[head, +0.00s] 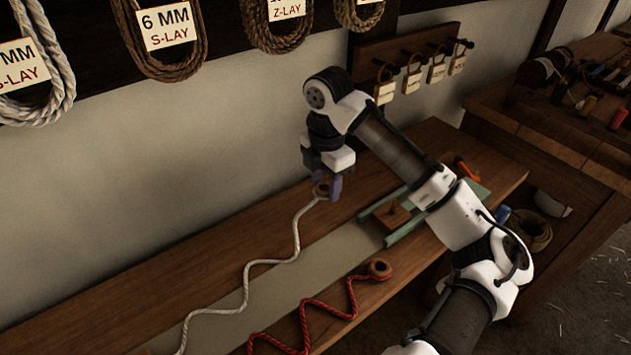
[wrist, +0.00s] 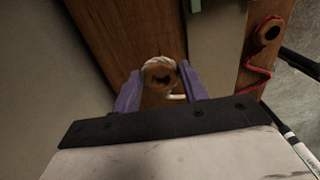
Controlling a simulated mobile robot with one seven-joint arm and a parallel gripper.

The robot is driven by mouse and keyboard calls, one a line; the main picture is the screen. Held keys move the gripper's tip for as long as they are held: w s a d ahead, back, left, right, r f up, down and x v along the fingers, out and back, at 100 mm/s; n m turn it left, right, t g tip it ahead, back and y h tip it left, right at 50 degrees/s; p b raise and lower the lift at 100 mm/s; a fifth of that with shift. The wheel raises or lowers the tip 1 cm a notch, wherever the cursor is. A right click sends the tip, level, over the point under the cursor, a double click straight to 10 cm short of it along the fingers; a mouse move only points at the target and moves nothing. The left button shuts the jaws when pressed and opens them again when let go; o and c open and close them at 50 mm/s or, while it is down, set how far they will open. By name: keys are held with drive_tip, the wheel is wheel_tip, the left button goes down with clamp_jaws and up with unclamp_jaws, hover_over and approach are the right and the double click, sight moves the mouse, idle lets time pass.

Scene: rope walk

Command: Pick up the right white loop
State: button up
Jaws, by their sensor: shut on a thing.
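A white rope (head: 247,284) runs in a zigzag along the bench and ends at its right in a loop around a brown ring-shaped piece (head: 321,189). My gripper (head: 328,188) is at this right loop, with its purple fingers on either side. In the wrist view the white loop (wrist: 158,63) with its brown ring sits between the two purple fingertips (wrist: 160,85), and the fingers are shut on it. I cannot tell whether the loop touches the bench. The rope's far left end is near the picture's bottom edge.
A red rope (head: 304,321) with a brown ring end (head: 379,268) lies on the front plank. A green frame with a wooden block (head: 391,216) is right of my gripper. The wall (head: 200,170) stands close behind the bench (head: 130,285). Rope coils hang above.

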drive_tip(key=s+d, duration=0.2)
drive_tip(key=s, duration=0.1)
drive_tip(key=s+d+b, duration=0.1)
drive_tip(key=s+d, duration=0.2)
drive_tip(key=s, duration=0.1)
drive_tip(key=s+d+b, duration=0.1)
drive_tip(key=s+d, duration=0.2)
drive_tip(key=s, duration=0.1)
drive_tip(key=shift+s+d, duration=0.2)
drive_tip(key=shift+s, duration=0.05)
drive_tip(key=shift+s+d+r, duration=0.1)
drive_tip(key=shift+s+d, duration=0.35)
drive_tip(key=shift+s, duration=0.2)
drive_tip(key=shift+r, duration=0.1)
